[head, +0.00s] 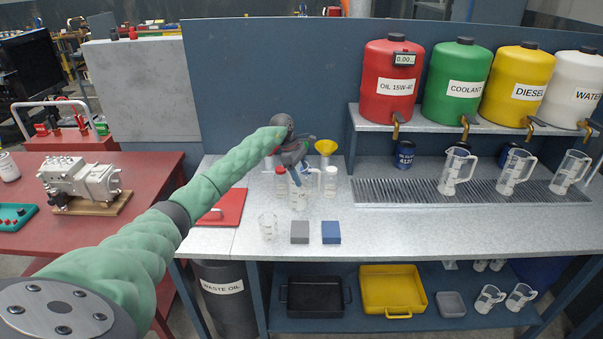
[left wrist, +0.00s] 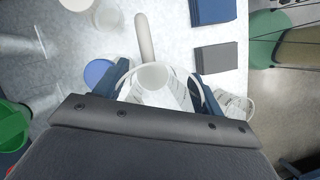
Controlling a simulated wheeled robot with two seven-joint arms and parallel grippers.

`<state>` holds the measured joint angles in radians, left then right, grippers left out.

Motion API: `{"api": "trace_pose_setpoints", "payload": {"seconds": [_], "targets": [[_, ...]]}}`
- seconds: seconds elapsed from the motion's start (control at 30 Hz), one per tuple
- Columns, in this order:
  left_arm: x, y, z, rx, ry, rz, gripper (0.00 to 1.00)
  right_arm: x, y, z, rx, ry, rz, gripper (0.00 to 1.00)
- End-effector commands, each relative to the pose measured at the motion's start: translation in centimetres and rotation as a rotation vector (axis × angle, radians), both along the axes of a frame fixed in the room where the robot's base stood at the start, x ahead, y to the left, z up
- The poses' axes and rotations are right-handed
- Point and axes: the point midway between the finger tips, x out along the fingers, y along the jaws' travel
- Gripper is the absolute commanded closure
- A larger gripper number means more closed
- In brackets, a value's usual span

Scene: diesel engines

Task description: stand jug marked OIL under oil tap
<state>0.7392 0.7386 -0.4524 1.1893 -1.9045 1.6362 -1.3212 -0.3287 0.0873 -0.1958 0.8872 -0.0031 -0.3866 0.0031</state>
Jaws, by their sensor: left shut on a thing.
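The red tank marked OIL 15W-40 (head: 388,78) stands on the raised shelf, with its brass oil tap (head: 396,128) hanging over the shelf's front edge. My left gripper (head: 297,168) is at the middle of the bench, left of the taps. It is shut on a clear jug (head: 299,193), whose rim and handle also show in the left wrist view (left wrist: 155,77) between the blue fingers. No marking on this jug is readable. I cannot tell whether it touches the bench. My right gripper is out of view.
A dark blue canister (head: 404,154) stands near the oil tap. Several clear jugs stand on the drain grating (head: 400,190) to the right. A yellow funnel (head: 326,147), white bottles (head: 330,183), a beaker (head: 268,226) and grey (head: 300,232) and blue (head: 331,232) blocks surround the gripper.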

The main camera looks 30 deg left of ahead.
Motion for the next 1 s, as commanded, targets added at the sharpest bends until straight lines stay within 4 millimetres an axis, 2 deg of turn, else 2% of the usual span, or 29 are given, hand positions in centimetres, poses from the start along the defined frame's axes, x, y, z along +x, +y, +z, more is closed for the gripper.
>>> {"api": "trace_pose_setpoints", "payload": {"seconds": [0.3, 0.33, 0.37, 0.8, 0.93, 0.97, 1.0], "targets": [[0.0, 0.0, -0.2, 0.000, 0.000, 0.000, 0.68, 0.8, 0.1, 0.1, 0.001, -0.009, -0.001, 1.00], [0.0, 0.0, -0.2, 0.000, 0.000, 0.000, 0.27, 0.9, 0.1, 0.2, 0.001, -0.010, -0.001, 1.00], [0.0, 0.0, -0.2, 0.000, 0.000, 0.000, 0.22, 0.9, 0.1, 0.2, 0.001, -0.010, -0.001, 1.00], [0.0, 0.0, 0.2, 0.000, 0.000, 0.000, 0.22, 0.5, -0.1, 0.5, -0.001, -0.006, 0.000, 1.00], [0.0, 0.6, 0.9, 0.002, 0.000, 0.001, 0.22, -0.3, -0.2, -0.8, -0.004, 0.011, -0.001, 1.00], [-0.1, 0.8, 1.2, 0.002, -0.001, 0.002, 0.22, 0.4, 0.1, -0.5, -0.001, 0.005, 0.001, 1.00], [-0.1, 1.0, 1.7, 0.002, -0.002, 0.002, 0.22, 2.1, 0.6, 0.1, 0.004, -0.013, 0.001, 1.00]]}}
